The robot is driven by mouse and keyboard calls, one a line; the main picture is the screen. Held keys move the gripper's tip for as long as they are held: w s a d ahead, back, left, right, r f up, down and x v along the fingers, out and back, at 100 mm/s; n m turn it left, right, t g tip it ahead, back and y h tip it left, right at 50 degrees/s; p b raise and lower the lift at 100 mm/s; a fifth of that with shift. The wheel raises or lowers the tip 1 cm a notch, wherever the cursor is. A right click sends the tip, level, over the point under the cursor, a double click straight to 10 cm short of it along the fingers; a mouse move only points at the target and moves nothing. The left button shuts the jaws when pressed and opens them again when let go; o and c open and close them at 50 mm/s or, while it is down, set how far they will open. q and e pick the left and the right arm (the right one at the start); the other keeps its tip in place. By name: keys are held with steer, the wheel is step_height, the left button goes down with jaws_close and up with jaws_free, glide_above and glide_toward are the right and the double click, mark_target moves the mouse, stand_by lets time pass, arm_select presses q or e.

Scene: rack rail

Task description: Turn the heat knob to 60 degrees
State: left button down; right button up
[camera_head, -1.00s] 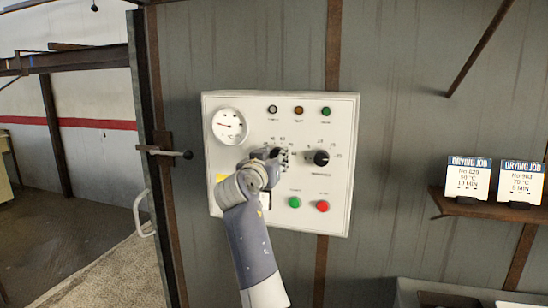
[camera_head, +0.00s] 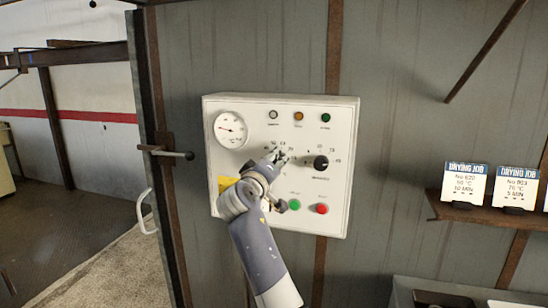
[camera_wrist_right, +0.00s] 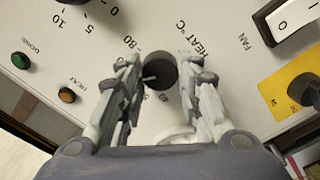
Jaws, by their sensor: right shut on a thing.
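The heat knob (camera_wrist_right: 160,70) is dark and round with a white pointer line, on the pale control panel (camera_head: 335,110). The wrist view shows it by the "HEAT °C" lettering, with an 80 mark near it; I cannot read its exact setting. My right gripper (camera_head: 279,156) is at the knob, and in the wrist view its two fingers (camera_wrist_right: 160,80) stand on either side of it, shut on it. In the head view the gripper mostly hides the knob. My left gripper is in neither view.
A second dark knob (camera_head: 321,162) sits right of the gripper. Green (camera_head: 294,205) and red (camera_head: 322,208) buttons are below. A round gauge (camera_head: 231,129) is at the upper left. Job cards (camera_head: 465,183) stand on a shelf at right. A lever handle (camera_head: 175,154) protrudes left of the panel.

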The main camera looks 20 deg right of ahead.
steer(key=shift+r+n+p, duration=0.2)
steer(key=shift+n+p, duration=0.4)
steer(key=shift+n, duration=0.5)
steer(key=shift+d, duration=0.1)
steer(key=o, duration=1.1)
steer(key=shift+c, duration=0.2)
steer(key=shift+w+d+f, duration=0.1)
steer(key=shift+w+f, duration=0.05)
steer(key=shift+f, duration=0.05)
steer(key=shift+s+a, duration=0.25)
steer(key=shift+a, duration=0.05)
steer(key=v, duration=0.6)
steer(key=shift+s, duration=0.35)
